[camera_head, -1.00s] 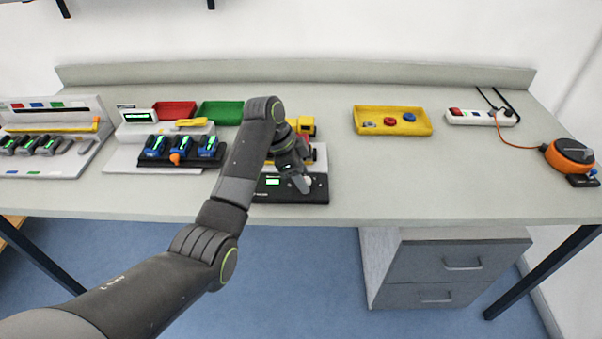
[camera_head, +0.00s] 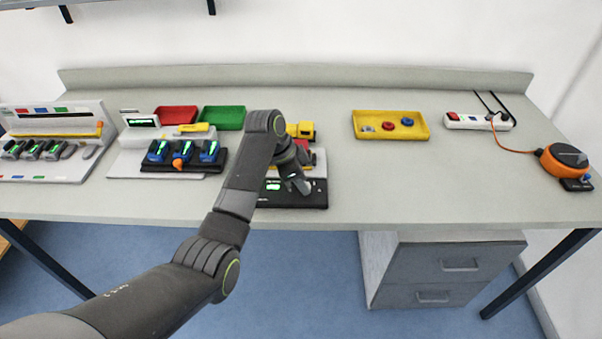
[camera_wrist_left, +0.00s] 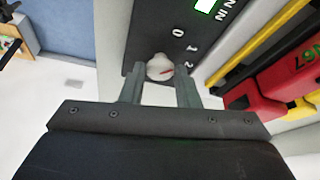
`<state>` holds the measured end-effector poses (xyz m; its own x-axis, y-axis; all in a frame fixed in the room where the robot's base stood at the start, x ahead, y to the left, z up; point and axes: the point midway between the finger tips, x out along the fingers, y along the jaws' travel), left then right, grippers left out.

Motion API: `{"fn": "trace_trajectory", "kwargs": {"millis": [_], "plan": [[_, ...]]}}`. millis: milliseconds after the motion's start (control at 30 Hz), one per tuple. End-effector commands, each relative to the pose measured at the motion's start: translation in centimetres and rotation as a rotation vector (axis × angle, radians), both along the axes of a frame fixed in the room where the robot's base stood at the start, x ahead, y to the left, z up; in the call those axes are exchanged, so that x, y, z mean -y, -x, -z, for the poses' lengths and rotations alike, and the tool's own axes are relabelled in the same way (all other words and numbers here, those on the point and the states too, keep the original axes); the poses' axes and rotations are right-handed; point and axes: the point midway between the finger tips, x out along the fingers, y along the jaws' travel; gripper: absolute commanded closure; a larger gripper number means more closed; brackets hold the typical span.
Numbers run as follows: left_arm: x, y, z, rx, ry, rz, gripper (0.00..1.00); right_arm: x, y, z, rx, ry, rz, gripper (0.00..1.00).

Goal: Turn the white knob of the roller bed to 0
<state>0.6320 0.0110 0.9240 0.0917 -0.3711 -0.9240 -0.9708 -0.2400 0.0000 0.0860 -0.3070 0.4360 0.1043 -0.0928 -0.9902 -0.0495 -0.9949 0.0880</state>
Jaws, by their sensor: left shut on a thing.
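The roller bed's black control panel (camera_head: 318,199) sits at the table's front edge, with a lit green display (camera_head: 273,186). My left gripper (camera_wrist_left: 159,78) is shut on the knob, one finger on each side. In the head view the left gripper (camera_head: 302,186) is over the panel's right part and largely hides the knob. My right gripper is not in view.
A yellow tray (camera_head: 357,134) with small round parts lies to the right. A blue-and-black battery rack (camera_head: 147,167) stands to the left. Red (camera_head: 176,108) and green (camera_head: 222,107) bins stand behind it.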

Motion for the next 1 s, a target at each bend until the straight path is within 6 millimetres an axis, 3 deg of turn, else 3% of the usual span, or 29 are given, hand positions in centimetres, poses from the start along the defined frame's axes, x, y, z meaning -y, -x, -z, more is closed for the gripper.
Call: {"fn": "trace_trajectory", "kwargs": {"millis": [33, 100, 500, 1000], "plan": [[0.0, 0.1, -0.8, -0.002, 0.0, -0.034, 0.94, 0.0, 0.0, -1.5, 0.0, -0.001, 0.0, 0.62], [0.1, 0.2, -0.8, -0.002, 0.001, -0.09, 0.94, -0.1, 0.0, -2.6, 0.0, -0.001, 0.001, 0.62], [0.2, 0.4, -0.6, 0.0, 0.001, -0.394, 0.94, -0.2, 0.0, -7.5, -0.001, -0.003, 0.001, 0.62], [0.3, 0.4, -0.2, 0.003, 0.0, -0.556, 0.94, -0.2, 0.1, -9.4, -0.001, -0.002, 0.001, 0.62]]}}
